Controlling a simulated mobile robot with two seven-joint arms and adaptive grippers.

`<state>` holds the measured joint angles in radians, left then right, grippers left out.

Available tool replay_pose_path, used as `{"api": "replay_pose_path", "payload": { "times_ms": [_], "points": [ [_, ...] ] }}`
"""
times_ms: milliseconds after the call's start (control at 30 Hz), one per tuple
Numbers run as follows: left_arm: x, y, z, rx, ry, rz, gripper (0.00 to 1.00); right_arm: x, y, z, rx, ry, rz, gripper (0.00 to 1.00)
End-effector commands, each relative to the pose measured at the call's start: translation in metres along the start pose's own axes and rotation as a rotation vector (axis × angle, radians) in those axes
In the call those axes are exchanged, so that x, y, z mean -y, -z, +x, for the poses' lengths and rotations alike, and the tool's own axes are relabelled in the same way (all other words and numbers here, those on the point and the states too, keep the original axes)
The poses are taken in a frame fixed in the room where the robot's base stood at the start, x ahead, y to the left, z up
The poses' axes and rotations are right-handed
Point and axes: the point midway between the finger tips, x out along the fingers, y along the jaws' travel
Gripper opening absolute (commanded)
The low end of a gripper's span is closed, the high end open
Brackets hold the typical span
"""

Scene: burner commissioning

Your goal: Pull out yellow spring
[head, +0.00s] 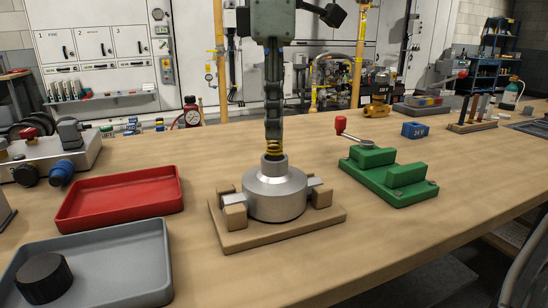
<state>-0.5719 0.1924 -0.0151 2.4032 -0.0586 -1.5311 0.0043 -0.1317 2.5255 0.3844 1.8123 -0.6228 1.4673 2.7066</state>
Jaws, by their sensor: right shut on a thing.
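The yellow spring (272,149) shows as a short coil just above the neck of a silver metal housing (276,193). Its lower end is at or inside the neck; I cannot tell how much is hidden there. My right gripper (272,137) points straight down over the housing and is shut on the upper part of the spring. The housing stands upright on a wooden fixture board (250,236), between wooden blocks with metal clamps. My left gripper is not in view.
A red tray (120,197) and a grey tray (100,268) holding a black knob (43,280) lie to the left. A green vise-like fixture (388,175) with a red-knobbed lever stands to the right. The bench front right is clear.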

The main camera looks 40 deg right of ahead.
Motion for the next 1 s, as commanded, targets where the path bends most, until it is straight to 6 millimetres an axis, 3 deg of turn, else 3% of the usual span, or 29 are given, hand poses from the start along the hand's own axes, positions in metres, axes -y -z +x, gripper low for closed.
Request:
{"api": "replay_pose_path", "payload": {
  "times_ms": [567,1000],
  "points": [
    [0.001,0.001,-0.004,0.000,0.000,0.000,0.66,0.000,0.000,-0.006,0.000,-0.001,0.000,0.00],
    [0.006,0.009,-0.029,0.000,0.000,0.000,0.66,0.000,0.000,-0.041,0.000,-0.001,0.001,0.00]
  ]
}}
